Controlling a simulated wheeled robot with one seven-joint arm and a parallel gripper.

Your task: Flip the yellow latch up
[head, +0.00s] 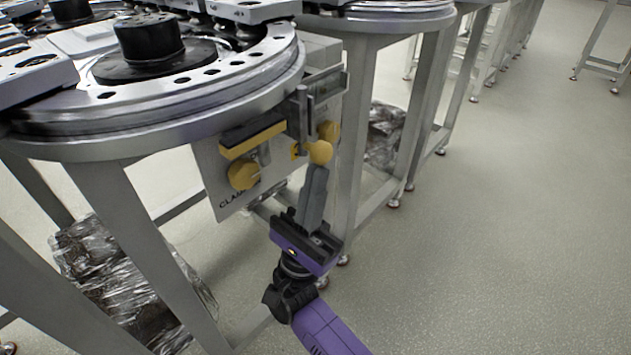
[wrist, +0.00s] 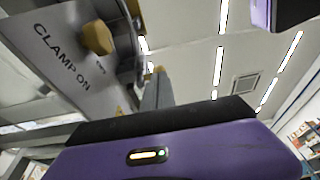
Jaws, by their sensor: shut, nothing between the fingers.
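A grey panel lettered "CLAMP" (head: 222,182) hangs under the round metal table and carries several yellow parts. They are a yellow bar with a black top (head: 253,141), a round yellow knob (head: 243,175) below it, and a yellow knob (head: 320,151) at right beside an upright grey lever (head: 301,110). I cannot tell which part is the latch. My gripper (head: 317,170) points up, shut and empty, its tips just under the right knob; contact is unclear. In the wrist view the shut fingers (wrist: 158,88) rise beside the panel (wrist: 58,60), with a yellow knob (wrist: 97,38) at upper left.
The round metal table (head: 215,110) overhangs the panel, with black and silver fixtures on top. Its metal legs (head: 352,130) stand close to my gripper. Wrapped bundles (head: 125,280) lie beneath. Open floor (head: 510,220) spreads to the right.

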